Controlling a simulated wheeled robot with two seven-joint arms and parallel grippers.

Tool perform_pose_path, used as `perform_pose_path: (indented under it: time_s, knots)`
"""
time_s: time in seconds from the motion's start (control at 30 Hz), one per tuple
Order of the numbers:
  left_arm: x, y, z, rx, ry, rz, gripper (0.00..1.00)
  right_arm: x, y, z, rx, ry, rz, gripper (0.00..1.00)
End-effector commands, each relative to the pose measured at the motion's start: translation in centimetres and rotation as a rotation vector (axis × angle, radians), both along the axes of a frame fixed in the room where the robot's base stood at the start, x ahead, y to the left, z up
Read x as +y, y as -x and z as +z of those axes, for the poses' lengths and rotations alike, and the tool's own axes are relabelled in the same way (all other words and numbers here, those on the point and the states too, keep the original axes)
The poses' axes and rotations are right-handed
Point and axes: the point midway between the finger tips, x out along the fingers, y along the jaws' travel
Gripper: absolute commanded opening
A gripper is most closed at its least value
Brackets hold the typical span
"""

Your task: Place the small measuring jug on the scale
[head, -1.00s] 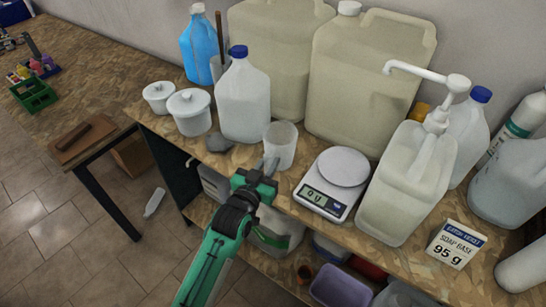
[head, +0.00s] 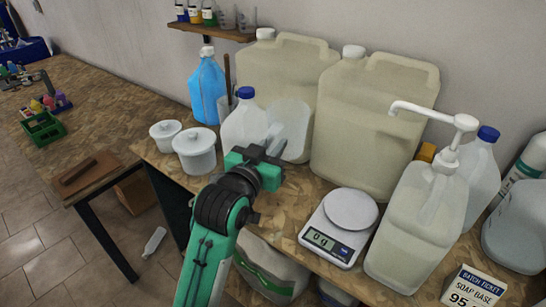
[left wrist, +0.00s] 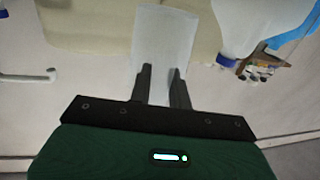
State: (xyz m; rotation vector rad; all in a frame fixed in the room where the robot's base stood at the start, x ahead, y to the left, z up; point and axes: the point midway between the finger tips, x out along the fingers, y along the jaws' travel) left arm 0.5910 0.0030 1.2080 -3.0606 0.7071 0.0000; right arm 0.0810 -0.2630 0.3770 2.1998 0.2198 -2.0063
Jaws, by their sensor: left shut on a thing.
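The small measuring jug (head: 292,125) is a translucent whitish cup. My left gripper (head: 272,140) is shut on it and holds it up in front of the large canisters, left of and behind the scale. In the left wrist view the jug (left wrist: 163,45) sits between the two dark fingers (left wrist: 159,82). The white scale (head: 326,248) stands on the bench with its round plate (head: 350,210) empty. Its display reads about 0 g. My right gripper is not in view.
A white pump bottle (head: 415,225) stands close to the scale's right. Large beige canisters (head: 375,125) line the wall. A blue-capped jug (head: 241,125) and lidded white tubs (head: 196,153) stand at left. A soap base card (head: 474,288) is at front right. Bare bench lies left of the scale.

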Motion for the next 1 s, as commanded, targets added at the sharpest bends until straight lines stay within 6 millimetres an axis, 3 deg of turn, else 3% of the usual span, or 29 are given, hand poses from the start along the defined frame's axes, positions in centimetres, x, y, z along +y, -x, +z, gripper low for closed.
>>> perform_pose_path:
  time_s: [0.13, 0.27, 0.67, 1.0]
  knots:
    - [0.1, 0.0, 0.6, -0.001, 0.000, 0.002, 0.00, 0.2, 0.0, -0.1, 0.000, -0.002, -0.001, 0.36]
    - [1.1, 0.1, -0.5, 0.004, -0.001, 0.024, 0.00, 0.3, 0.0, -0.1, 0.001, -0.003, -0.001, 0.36]
    - [9.3, 2.9, -9.6, 0.008, -0.001, 0.213, 0.00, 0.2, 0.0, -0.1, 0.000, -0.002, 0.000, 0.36]
    - [16.5, 8.4, -16.4, 0.007, -0.003, 0.369, 0.00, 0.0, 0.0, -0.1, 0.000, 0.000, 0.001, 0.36]
